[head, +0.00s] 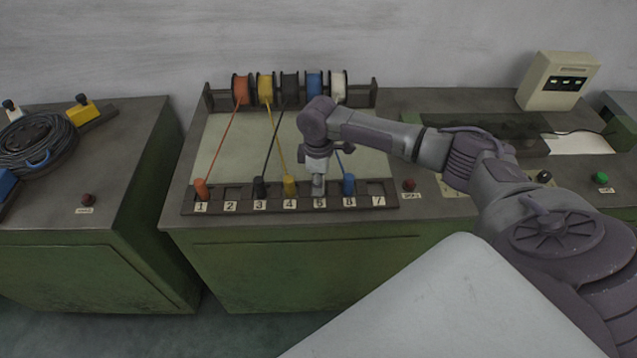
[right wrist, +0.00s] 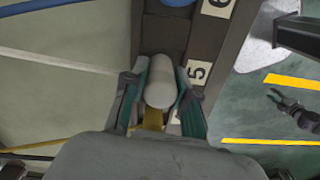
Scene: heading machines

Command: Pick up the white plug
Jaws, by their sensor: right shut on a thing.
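The white plug (right wrist: 160,82) stands upright at the slot marked 5 in the numbered rack (head: 231,196). My right gripper (head: 319,185) comes down over slot 5 from above. In the right wrist view its two fingers lie on either side of the white plug, and it is shut on it. In the head view the fingers mostly hide the plug. A white cord runs off to the left in the right wrist view. My left gripper is not in the head view; a small dark claw-like shape (right wrist: 296,108) at the right of the wrist view may be it.
An orange plug (head: 201,189), black plug (head: 259,187), yellow plug (head: 289,186) and blue plug (head: 348,185) stand in the same rack, the yellow and blue close beside my gripper. Cords lead back to several spools (head: 266,87). A red button (head: 409,185) sits right of the rack.

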